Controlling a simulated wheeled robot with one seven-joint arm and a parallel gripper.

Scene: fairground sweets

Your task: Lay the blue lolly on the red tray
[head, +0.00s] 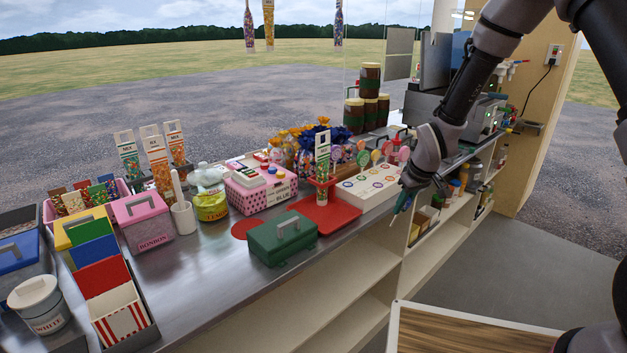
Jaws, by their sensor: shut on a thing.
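The red tray (345,216) lies on the metal counter near its front edge. A clear sweet tube (322,160) in a red holder stands on its back part; the front right part is bare. My gripper (402,204) points down just off the counter's front edge, right of the tray and the white lolly stand (352,191). It is shut on a small blue-green thing that looks to be the blue lolly, mostly hidden by the fingers. Several lollies in green, orange and pink stand upright in the lolly stand; I see no blue one there.
A green cash box (283,240) stands left of the tray. A pink dotted box (262,190) and blue-wrapped sweets (315,137) stand behind. Brown jars (369,85) are stacked farther back. Open shelves (365,275) lie below the counter edge.

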